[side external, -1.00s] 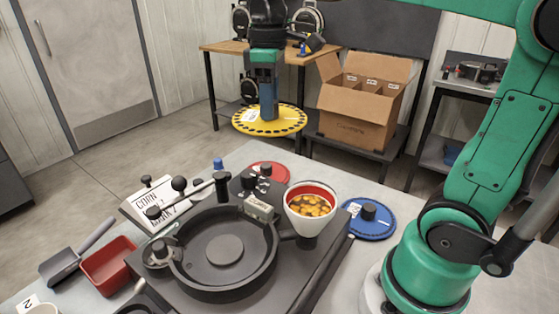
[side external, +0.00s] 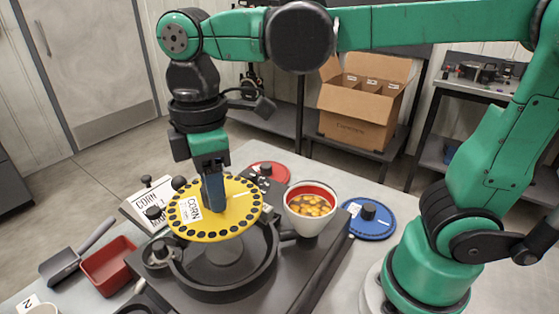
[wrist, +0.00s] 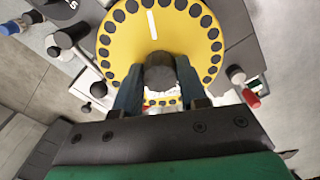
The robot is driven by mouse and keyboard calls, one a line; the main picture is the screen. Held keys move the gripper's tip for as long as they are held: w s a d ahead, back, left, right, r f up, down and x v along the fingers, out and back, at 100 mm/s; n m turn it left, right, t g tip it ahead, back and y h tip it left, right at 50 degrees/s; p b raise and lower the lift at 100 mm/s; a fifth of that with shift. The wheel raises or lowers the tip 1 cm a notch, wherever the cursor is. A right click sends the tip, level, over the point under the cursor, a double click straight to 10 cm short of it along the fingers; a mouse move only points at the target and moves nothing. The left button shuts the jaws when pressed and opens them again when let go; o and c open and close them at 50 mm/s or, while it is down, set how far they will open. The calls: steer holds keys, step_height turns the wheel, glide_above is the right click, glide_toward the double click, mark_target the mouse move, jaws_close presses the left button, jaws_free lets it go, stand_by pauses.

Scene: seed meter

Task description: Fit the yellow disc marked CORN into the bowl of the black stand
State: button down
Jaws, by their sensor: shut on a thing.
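The yellow disc (side external: 240,212) has dark holes around its rim and a white label reading CORN. My gripper (side external: 213,200) is shut on the disc's central knob, and the knob shows dark between the fingers in the wrist view (wrist: 160,73). The disc looks roughly level and hangs above the bowl (side external: 262,276) of the black stand (side external: 312,262). The disc covers the back and left part of the bowl; the bowl's front wall and part of its floor show. I cannot tell the exact gap between disc and bowl.
A white cup with a red rim (side external: 311,222) holding yellow seeds stands right of the bowl. A blue disc (side external: 372,222) and a red disc (side external: 268,172) lie on the table. A red tray (side external: 106,268), a scoop (side external: 62,266) and a CORN sign (side external: 140,203) are at left.

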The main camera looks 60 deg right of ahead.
glide_above(225, 248)
steer(key=shift+f, duration=3)
steer(key=shift+f, duration=0.4)
steer(key=shift+f, duration=0.3)
steer(key=shift+f, duration=0.6)
steer(key=shift+c, duration=0.8)
jaws_free()
steer(key=shift+r, duration=3)
